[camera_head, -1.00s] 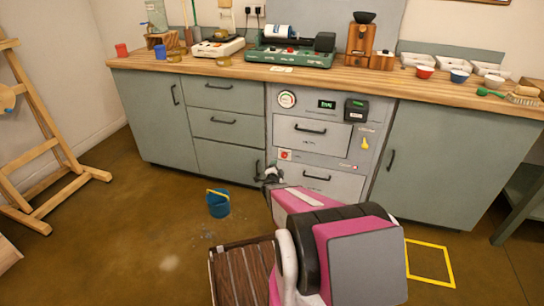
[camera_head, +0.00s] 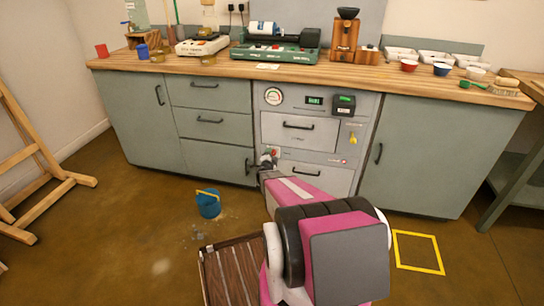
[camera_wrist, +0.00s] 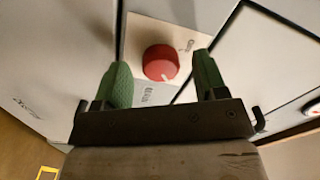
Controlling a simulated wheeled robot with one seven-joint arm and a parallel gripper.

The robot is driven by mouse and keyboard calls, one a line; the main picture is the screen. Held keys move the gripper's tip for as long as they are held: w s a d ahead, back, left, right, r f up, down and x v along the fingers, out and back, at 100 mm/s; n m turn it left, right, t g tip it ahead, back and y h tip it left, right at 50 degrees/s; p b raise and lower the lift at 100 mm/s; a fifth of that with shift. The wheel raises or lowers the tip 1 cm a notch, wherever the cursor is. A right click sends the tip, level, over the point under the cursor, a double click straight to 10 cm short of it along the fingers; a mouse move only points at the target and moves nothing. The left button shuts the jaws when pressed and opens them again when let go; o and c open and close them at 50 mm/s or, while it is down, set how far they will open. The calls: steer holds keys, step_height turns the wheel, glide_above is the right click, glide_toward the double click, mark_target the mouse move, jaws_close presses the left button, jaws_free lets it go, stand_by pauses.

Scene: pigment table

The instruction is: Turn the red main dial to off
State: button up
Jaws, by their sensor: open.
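The red main dial (camera_wrist: 160,63) is a round red knob with a white pointer mark, on a pale square plate with small lettering. In the wrist view it shows between and just beyond the fingertips of my gripper (camera_wrist: 162,78). The green fingers are apart, one on each side of the dial, and hold nothing. I cannot tell whether they touch it. In the head view the dial (camera_head: 275,152) is a small red spot low on the left of the grey panel, and my gripper (camera_head: 267,160) is right in front of it, partly hiding it.
The grey panel has a gauge (camera_head: 273,97), a green display (camera_head: 314,100), a black box (camera_head: 344,105) and drawers with handles (camera_head: 298,125). A blue bucket (camera_head: 208,205) stands on the floor to the left. A yellow square (camera_head: 418,252) marks the floor at right.

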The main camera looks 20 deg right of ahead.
steer(key=shift+w+d, duration=0.25)
steer(key=shift+w, duration=0.05)
steer(key=c, duration=0.9)
steer(key=shift+c, duration=0.2)
